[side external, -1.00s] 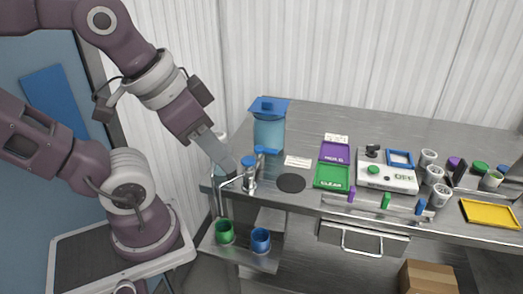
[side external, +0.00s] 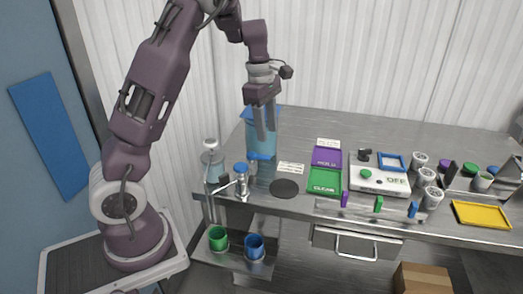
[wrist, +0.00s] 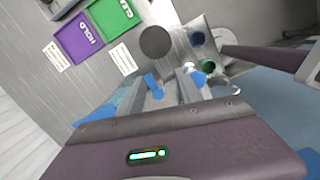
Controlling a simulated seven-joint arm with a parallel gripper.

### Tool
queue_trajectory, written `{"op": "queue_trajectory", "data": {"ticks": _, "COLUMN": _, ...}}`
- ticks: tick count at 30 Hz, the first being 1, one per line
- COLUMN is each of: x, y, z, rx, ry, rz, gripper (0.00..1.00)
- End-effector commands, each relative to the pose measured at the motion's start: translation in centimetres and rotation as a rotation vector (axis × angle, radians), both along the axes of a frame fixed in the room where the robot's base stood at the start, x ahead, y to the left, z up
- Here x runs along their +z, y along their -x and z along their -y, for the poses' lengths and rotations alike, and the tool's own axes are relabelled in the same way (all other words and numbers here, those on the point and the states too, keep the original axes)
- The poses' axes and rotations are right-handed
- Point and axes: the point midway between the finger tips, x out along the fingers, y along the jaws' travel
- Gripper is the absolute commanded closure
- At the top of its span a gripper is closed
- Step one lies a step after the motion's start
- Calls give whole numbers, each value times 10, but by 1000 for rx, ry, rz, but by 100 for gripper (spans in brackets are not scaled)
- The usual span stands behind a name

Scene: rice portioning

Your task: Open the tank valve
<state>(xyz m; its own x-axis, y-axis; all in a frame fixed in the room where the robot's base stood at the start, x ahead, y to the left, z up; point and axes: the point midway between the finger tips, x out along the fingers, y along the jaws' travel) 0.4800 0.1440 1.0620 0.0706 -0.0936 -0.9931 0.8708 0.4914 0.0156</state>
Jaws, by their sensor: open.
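The tank (side external: 262,138) is a translucent blue container with a blue lid, at the left end of the steel counter. A blue valve handle (side external: 261,156) shows low on its front, above a small metal spout. In the wrist view the blue handle (wrist: 153,86) appears near the fingers, and the tank is mostly hidden by my gripper. My gripper (side external: 265,135) points downward with its two fingers apart and empty. In the side view it overlaps the tank's front, above the handle; I cannot tell whether it touches anything. The fingers also show in the wrist view (wrist: 167,88).
A metal tap with a blue knob (side external: 241,169) and a clear vessel (side external: 212,165) stand left of the tank. A black disc (side external: 285,188), purple tray (side external: 327,157) and green tray (side external: 325,180) lie to the right. Green (side external: 218,238) and blue (side external: 255,246) cups sit on the lower shelf.

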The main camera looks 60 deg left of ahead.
Motion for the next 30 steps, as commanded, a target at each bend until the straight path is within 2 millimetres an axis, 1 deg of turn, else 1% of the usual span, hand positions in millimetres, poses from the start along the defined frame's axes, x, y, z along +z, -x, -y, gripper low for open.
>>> {"op": "queue_trajectory", "data": {"ticks": 1, "x": -15, "y": -5, "z": -18, "rx": 94, "ry": -28, "rz": -39, "gripper": 58}}
{"op": "queue_trajectory", "data": {"ticks": 3, "x": -28, "y": -11, "z": -36, "rx": 199, "ry": -60, "rz": -66, "gripper": 58}}
{"op": "queue_trajectory", "data": {"ticks": 6, "x": -38, "y": -14, "z": -48, "rx": 269, "ry": -82, "rz": -82, "gripper": 58}}
{"op": "queue_trajectory", "data": {"ticks": 8, "x": -45, "y": -14, "z": -49, "rx": 279, "ry": -84, "rz": -86, "gripper": 58}}
{"op": "queue_trajectory", "data": {"ticks": 15, "x": -91, "y": -13, "z": -49, "rx": 277, "ry": -84, "rz": -86, "gripper": 58}}
{"op": "queue_trajectory", "data": {"ticks": 18, "x": -102, "y": -14, "z": -49, "rx": 274, "ry": -83, "rz": -84, "gripper": 58}}
{"op": "queue_trajectory", "data": {"ticks": 21, "x": -107, "y": -13, "z": -49, "rx": 273, "ry": -85, "rz": -83, "gripper": 58}}
{"op": "queue_trajectory", "data": {"ticks": 27, "x": -107, "y": -14, "z": -49, "rx": 272, "ry": -84, "rz": -83, "gripper": 58}}
{"op": "queue_trajectory", "data": {"ticks": 29, "x": -107, "y": -13, "z": -49, "rx": 272, "ry": -84, "rz": -83, "gripper": 70}}
{"op": "queue_trajectory", "data": {"ticks": 30, "x": -107, "y": -13, "z": -49, "rx": 272, "ry": -84, "rz": -83, "gripper": 78}}
